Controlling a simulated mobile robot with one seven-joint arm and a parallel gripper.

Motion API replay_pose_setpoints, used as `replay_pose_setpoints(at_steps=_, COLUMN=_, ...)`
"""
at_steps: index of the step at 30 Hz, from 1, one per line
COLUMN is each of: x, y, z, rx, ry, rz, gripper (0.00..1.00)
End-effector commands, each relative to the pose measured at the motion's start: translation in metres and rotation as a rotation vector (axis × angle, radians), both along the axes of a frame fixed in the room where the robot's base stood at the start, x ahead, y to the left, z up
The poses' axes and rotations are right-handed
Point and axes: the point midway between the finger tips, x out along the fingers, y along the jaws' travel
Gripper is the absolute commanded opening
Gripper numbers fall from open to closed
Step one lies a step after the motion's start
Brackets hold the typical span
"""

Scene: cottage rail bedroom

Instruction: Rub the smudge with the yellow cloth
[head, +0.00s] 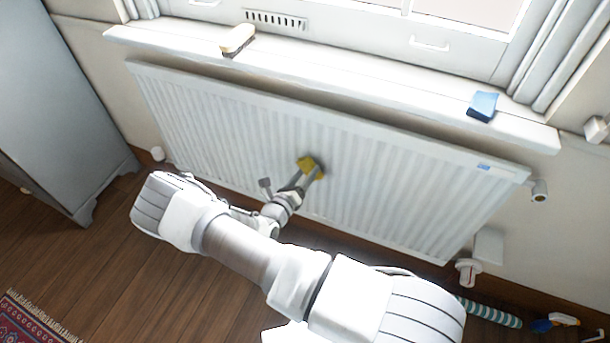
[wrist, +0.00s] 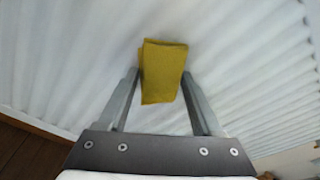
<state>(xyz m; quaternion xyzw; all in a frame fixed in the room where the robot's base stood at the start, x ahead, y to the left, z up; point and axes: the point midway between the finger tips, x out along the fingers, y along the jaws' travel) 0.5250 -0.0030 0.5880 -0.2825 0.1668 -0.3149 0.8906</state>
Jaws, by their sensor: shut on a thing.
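My gripper (head: 311,176) reaches to the front of the white radiator (head: 400,185), near its middle. It is shut on the yellow cloth (head: 306,164). In the wrist view the folded yellow cloth (wrist: 162,70) sits between the two fingertips (wrist: 160,82), in front of the radiator's ribbed face (wrist: 245,50). The cloth is at or very near the panel; I cannot tell whether it touches. No smudge is clearly visible in either view; the cloth and gripper hide part of the panel.
The white window sill (head: 350,88) runs above the radiator, with a brush-like object (head: 237,40) at left and a blue cloth or sponge (head: 483,105) at right. A grey cabinet (head: 65,100) stands left. A striped roll (head: 490,312) lies on the wooden floor (head: 110,255) at right.

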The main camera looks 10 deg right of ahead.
Motion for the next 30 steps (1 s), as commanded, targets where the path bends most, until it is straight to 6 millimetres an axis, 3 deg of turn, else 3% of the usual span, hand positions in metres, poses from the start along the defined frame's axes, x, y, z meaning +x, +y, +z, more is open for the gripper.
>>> replay_pose_setpoints(at_steps=19, x=0.010, y=-0.007, z=0.000, rx=-0.001, ry=0.000, rz=0.001, gripper=0.22)
replay_pose_setpoints(at_steps=30, x=-0.008, y=-0.028, z=0.002, rx=-0.003, ry=0.002, rz=0.000, gripper=0.22)
